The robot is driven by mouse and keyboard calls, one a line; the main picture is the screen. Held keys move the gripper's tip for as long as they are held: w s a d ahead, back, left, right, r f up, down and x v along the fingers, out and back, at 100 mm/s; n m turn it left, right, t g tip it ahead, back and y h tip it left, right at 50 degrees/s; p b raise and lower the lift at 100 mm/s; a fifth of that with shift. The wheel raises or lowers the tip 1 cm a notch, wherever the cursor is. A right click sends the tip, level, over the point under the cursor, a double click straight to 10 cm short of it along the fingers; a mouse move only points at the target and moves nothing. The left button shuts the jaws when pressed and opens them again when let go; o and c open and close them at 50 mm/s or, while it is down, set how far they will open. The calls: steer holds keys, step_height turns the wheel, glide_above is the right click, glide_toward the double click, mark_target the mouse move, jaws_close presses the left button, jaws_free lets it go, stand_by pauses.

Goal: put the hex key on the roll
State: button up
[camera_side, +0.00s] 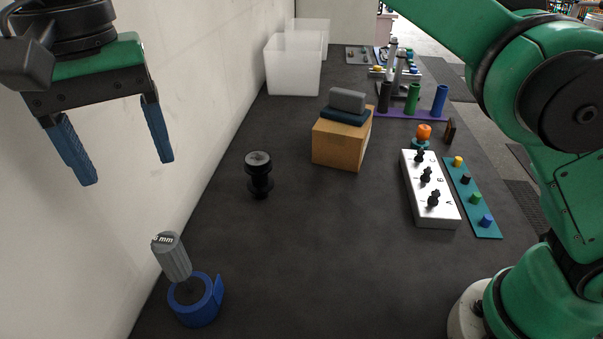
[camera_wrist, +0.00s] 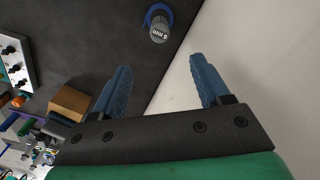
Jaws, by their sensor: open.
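The hex key's grey ribbed handle, marked in mm on its end, shows in the side view (camera_side: 175,260) and in the wrist view (camera_wrist: 158,32). It leans up and left over the blue roll, its lower end at the roll's dark middle; I cannot tell how deep it sits. The blue roll stands at the lower left of the side view (camera_side: 205,309) and is partly hidden behind the handle in the wrist view (camera_wrist: 153,10). My gripper (camera_side: 128,172) is open and empty, above and apart from both. Its two blue fingers are spread in the wrist view (camera_wrist: 160,64).
A black spool-like part (camera_side: 259,176) stands behind the roll. A wooden block (camera_side: 338,145) bears grey and dark pieces. A white switch box (camera_side: 430,190) and a teal strip with pegs (camera_side: 473,197) lie to the right. The pale wall (camera_side: 190,110) runs along the left.

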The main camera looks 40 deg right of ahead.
steer(key=w+d+f+n+t+y, duration=0.15)
steer(key=d+t, duration=0.25)
steer(key=d, duration=1.3)
steer(key=s+d+f+t+h, duration=0.1)
steer(key=s+d+f+t, duration=0.2)
steer(key=s+d+f, duration=0.3)
steer(key=d+f, duration=0.3)
steer(key=d, duration=0.2)
steer(key=shift+d+f+n, duration=0.3)
steer(key=shift+n, duration=0.05)
